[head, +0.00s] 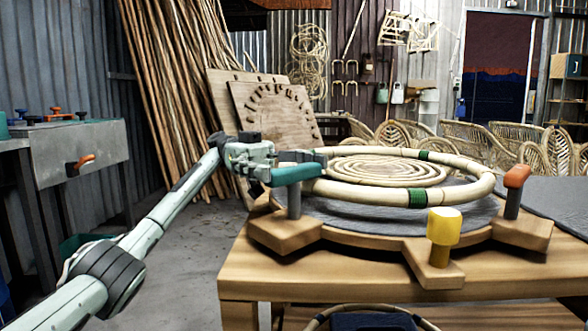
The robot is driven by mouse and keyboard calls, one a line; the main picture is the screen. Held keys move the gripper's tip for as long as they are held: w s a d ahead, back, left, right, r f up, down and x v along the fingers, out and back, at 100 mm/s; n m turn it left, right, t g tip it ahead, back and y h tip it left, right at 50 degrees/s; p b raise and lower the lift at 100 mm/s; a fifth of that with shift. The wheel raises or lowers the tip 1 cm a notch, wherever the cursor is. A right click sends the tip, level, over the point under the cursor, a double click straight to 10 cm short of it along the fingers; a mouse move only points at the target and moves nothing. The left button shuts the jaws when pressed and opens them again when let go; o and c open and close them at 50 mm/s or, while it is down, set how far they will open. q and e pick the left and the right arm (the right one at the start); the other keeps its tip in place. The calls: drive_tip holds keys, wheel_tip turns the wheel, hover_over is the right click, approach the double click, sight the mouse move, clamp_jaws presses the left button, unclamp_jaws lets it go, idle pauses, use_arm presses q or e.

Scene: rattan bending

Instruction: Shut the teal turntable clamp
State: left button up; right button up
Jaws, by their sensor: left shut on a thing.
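The teal turntable clamp (297,174) stands at the left of the wooden turntable (284,235), its lever on a grey post. The lever lies roughly level, its right end by the rattan ring (360,192); I cannot tell whether it presses on the ring. My left gripper (272,168) is shut on the lever's left end, and its fingers hide part of it. An orange clamp (516,177) and a yellow clamp (444,226) stand at the right and front of the turntable. My right gripper is not in view.
The turntable rests on a wooden table (330,274). A coiled rattan spiral (388,171) lies inside the ring. A grey bench (85,143) with coloured tools stands at the left. Rattan poles and boards lean behind my arm. The floor between bench and table is clear.

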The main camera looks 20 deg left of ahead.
use_arm(q)
drive_tip(key=o, duration=0.8)
wheel_tip(320, 180, up, 10)
idle(0.5)
